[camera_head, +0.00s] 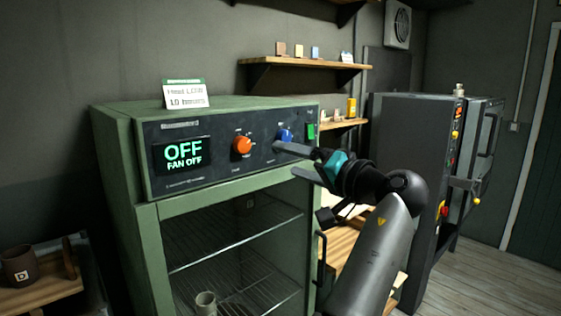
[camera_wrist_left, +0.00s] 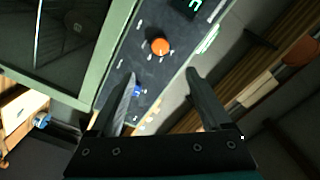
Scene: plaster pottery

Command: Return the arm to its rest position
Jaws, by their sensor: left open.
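My left gripper (camera_head: 285,159) is in front of the right part of the green cabinet's control panel (camera_head: 190,180). Its two fingers are apart with nothing between them; they also show spread in the left wrist view (camera_wrist_left: 160,75). One fingertip is just below the blue knob (camera_head: 286,134) in the head view. In the wrist view the blue knob (camera_wrist_left: 137,90) shows beside the left finger, partly hidden by it. I cannot tell whether finger and panel touch. An orange knob (camera_head: 242,145) is to the left. The display (camera_head: 183,153) reads OFF, FAN OFF. My right gripper is not in view.
The green cabinet (camera_head: 148,230) has a glass door with wire racks and a cup (camera_head: 205,303) inside. A sign (camera_head: 184,94) stands on top. Wooden shelves (camera_head: 290,61) are behind. A dark machine (camera_head: 405,150) stands right, close to my arm. Floor (camera_head: 490,280) shows at far right.

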